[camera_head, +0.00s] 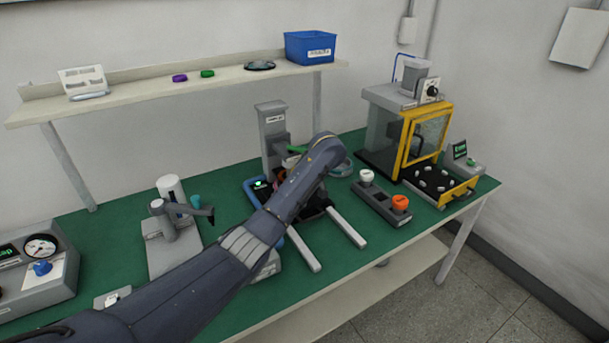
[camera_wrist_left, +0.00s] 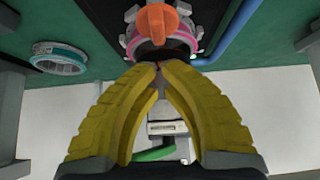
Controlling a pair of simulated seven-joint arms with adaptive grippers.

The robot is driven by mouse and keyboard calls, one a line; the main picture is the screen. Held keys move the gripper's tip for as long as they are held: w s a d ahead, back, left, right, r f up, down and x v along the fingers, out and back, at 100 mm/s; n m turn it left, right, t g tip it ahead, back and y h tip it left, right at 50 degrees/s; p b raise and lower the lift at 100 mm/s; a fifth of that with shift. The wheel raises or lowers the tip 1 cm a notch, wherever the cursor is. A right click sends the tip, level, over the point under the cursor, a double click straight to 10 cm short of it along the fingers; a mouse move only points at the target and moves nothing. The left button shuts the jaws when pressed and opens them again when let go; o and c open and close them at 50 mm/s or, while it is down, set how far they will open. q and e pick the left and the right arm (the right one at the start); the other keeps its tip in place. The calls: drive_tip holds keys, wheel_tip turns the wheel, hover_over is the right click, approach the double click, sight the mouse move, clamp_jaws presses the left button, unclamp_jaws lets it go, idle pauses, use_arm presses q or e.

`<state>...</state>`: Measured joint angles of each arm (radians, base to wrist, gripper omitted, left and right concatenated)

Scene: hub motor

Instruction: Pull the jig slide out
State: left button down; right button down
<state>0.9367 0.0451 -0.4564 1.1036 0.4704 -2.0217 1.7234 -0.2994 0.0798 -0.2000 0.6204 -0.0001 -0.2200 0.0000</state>
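The jig stands mid-bench in the head view, with a grey press column (camera_head: 271,130) at its back and two pale rails (camera_head: 347,228) running toward the front edge. My left arm covers most of its middle, including the slide. In the left wrist view, a dark carriage (camera_wrist_left: 120,14) holds a round part with a pink ring (camera_wrist_left: 133,38) and an orange knob (camera_wrist_left: 157,20). My left gripper (camera_wrist_left: 158,66) has its yellow fingertips together just by this part. I cannot see anything clearly held between them. My right gripper is not in view.
A blue tube (camera_wrist_left: 234,32) runs beside the carriage. A teal-edged ring (camera_wrist_left: 58,57) lies on the other side. Right of the jig are a block with white and orange knobs (camera_head: 382,200) and a yellow-framed enclosure (camera_head: 427,135). A grey stand (camera_head: 173,235) is left.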

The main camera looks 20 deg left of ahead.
use_arm(q)
drive_tip(key=shift+x, duration=1.95)
drive_tip(key=shift+s+d, duration=0.1)
